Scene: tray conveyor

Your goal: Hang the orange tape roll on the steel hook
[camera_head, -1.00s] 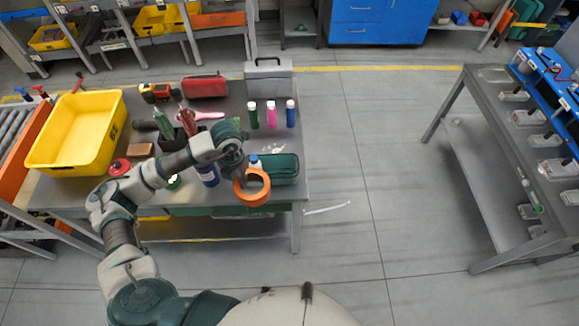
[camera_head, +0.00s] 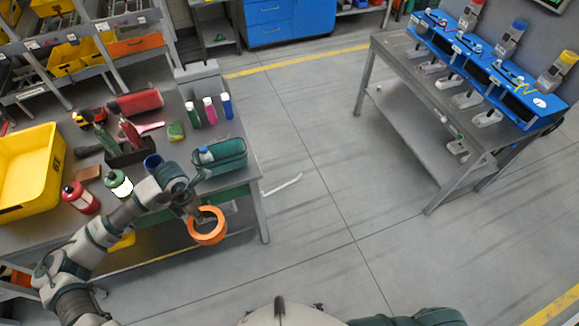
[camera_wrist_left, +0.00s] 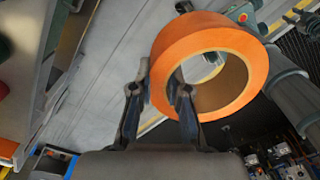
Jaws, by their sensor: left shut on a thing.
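The orange tape roll (camera_head: 208,240) is held at the end of my left arm, off the table's right front corner and over the floor. My left gripper (camera_head: 195,213) is shut on the roll's ring wall. In the left wrist view, the two fingers (camera_wrist_left: 161,92) pinch the near side of the roll (camera_wrist_left: 200,38), one finger outside and one in the hole. The hole faces the camera at a slant. I cannot make out the steel hook in either view. My right gripper is not in view.
A grey table (camera_head: 262,222) at left holds bottles, a yellow bin (camera_head: 50,190) and a green tray (camera_head: 225,170). A grey bench (camera_head: 372,75) with a blue rack (camera_head: 440,45) stands at right. Clear floor lies between them.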

